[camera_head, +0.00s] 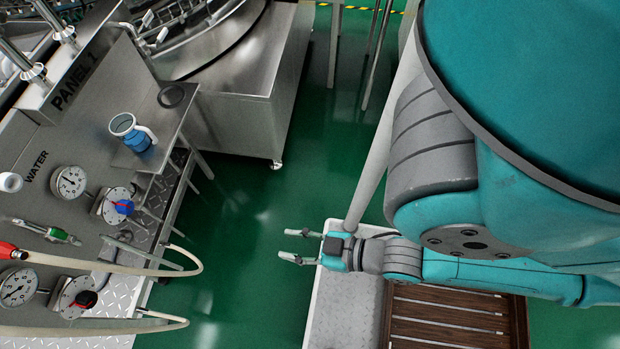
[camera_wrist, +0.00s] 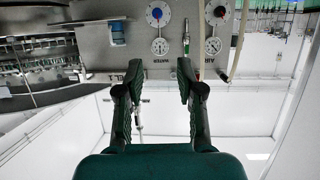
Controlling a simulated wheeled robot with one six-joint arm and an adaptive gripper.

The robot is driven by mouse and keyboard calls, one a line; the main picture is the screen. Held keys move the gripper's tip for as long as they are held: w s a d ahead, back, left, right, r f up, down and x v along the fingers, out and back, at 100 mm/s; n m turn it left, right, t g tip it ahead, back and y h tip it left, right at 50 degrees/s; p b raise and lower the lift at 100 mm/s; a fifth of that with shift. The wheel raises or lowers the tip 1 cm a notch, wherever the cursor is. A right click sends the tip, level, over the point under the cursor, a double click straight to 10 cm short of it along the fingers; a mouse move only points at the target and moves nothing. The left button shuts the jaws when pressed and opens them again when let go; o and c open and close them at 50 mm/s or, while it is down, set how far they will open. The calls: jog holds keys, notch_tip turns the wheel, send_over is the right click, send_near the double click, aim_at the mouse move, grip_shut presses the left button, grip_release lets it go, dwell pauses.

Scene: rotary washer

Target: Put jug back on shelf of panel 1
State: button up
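A blue jug (camera_head: 137,141) with a pale rim and handle stands upright on the small metal shelf (camera_head: 158,118) of panel 1 (camera_head: 90,72). The jug also shows in the wrist view (camera_wrist: 117,33), upside down at the upper left. My gripper (camera_head: 287,246) is open and empty, well to the right of the panel and apart from the jug. In the wrist view its two fingers (camera_wrist: 160,72) are spread with nothing between them.
A round dark ring (camera_head: 172,95) lies on the shelf behind the jug. Gauges, a blue valve knob (camera_head: 123,207) and pale hoses (camera_head: 190,262) stick out from the panel. Green floor (camera_head: 245,235) is clear between the panel and my gripper. A steel machine (camera_head: 240,115) stands behind.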

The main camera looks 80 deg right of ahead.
jog(key=shift+t, duration=0.4)
jog(key=s+r, duration=0.2)
jog(key=r, duration=0.1)
jog(key=s+r, duration=0.1)
jog(key=shift+s+a+r, duration=0.25)
jog(key=shift+a+r, duration=0.05)
dwell(0.7)
